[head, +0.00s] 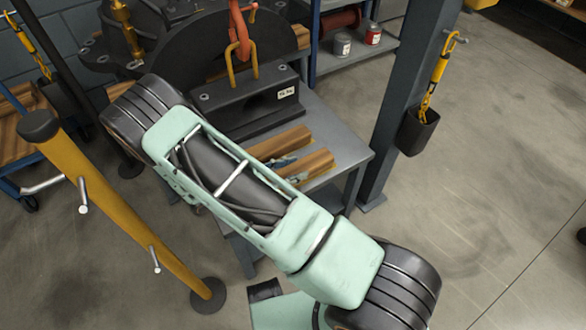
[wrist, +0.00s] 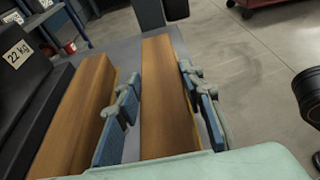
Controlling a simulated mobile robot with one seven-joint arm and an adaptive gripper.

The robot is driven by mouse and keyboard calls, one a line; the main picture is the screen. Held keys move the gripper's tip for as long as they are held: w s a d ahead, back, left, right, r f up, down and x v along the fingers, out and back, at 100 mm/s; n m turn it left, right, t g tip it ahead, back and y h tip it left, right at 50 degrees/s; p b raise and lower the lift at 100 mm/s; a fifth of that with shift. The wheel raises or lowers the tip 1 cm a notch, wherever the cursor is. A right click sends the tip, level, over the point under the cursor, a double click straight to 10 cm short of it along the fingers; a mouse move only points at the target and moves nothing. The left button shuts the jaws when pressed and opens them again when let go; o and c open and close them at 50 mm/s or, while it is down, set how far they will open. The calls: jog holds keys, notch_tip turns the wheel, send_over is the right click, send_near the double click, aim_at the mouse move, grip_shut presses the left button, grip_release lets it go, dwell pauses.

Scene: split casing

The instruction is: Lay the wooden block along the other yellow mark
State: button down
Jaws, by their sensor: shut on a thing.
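Two wooden blocks lie side by side on the grey table. My gripper (wrist: 160,98) has its blue pads on either side of the right-hand block (wrist: 163,75) in the wrist view and is shut on it. This block is the nearer one (head: 316,163) in the head view, where my gripper (head: 290,169) shows small and partly hidden by my arm. The other block (wrist: 75,110) lies to the left, apart from the held one, and is the farther one (head: 280,142) in the head view.
A dark weight tagged 22 kg (wrist: 22,60) stands left of the blocks, with an orange hook and yellow shackle (head: 243,50) above it. The grey table (head: 347,150) ends just right of the held block. A dark post (head: 405,100) rises beyond it.

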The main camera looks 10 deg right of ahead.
jog(key=c, duration=1.3)
grip_release()
jog(key=shift+a+r+p, duration=0.2)
jog(key=shift+r+p, duration=0.05)
jog(key=shift+p, duration=0.05)
jog(key=p+v, duration=0.1)
jog(key=v, duration=0.6)
jog(key=shift+a+f, duration=0.1)
